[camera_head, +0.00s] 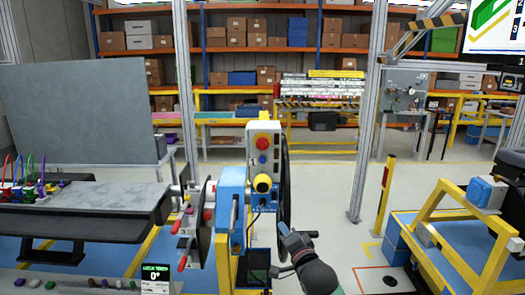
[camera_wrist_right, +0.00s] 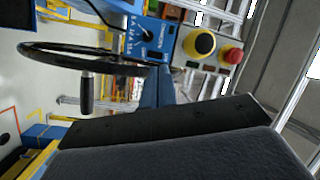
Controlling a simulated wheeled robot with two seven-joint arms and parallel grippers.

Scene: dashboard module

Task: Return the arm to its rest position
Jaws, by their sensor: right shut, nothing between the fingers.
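My right arm comes up from the bottom middle of the head view. Its dark gripper (camera_head: 285,232) is shut and empty, just right of the black handwheel (camera_head: 284,180), with a small apparent gap to it. My left gripper is out of view.
A dark dashboard module (camera_head: 100,200) is mounted left of the control unit. Coloured connectors (camera_head: 30,185) stand at the far left. A small display (camera_head: 155,278) reads 0°. A yellow frame (camera_head: 440,235) stands at the right. Open floor (camera_head: 345,205) lies between the unit and the frame.

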